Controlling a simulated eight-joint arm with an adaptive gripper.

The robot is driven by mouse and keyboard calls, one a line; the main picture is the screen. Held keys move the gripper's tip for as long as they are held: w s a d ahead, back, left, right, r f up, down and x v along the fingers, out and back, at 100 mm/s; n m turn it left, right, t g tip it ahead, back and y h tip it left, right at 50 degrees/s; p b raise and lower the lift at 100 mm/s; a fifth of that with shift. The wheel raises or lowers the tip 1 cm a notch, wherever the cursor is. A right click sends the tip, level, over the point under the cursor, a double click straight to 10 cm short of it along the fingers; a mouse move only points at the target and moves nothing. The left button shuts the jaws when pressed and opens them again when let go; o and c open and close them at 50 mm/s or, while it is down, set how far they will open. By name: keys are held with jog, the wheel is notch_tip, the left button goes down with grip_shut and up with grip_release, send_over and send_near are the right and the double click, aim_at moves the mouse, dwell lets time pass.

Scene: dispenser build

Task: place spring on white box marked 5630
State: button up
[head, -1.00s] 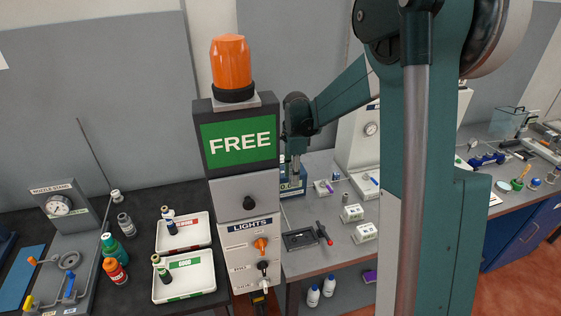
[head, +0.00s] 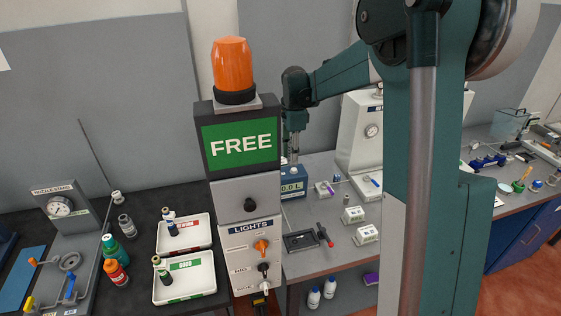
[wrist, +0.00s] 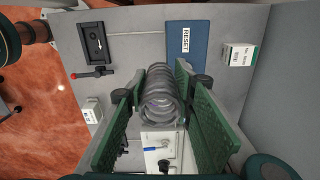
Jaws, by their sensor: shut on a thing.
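My gripper (wrist: 160,98) shows in the wrist view with its green pads closed on the sides of a grey metal coil spring (wrist: 160,95). The spring is held above the grey bench. A small white box (wrist: 240,55) with a printed label stands at the upper right of the wrist view, apart from the spring. Another white labelled box (wrist: 90,112) is at the left. The head view shows white boxes at the bench middle (head: 353,214) and front (head: 366,234). Their markings are too small to read, so I cannot tell which is 5630. The spring cannot be made out in the head view.
A blue surface marked RESET (wrist: 188,45) lies beyond the gripper. A black tray (wrist: 94,42) and a red-handled tool (wrist: 92,72) are at the bench edge. The FREE sign post (head: 240,145) stands in front of my arm's end. A white machine (head: 360,130) stands right.

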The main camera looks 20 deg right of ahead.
jog(key=w+d+n, duration=0.2)
jog(key=w+n, duration=0.2)
jog(key=w, duration=1.6)
jog(key=shift+w+a+f, duration=0.1)
jog(key=shift+w+f, duration=0.05)
jog(key=shift+f, duration=1.2)
jog(key=shift+w+a+f, duration=0.1)
jog(key=shift+f, duration=1.25)
jog(key=shift+f, duration=0.1)
jog(key=shift+f+p, duration=0.45)
jog(key=shift+f, duration=2.6)
jog(key=shift+f, duration=1.85)
jog(key=shift+f, duration=0.2)
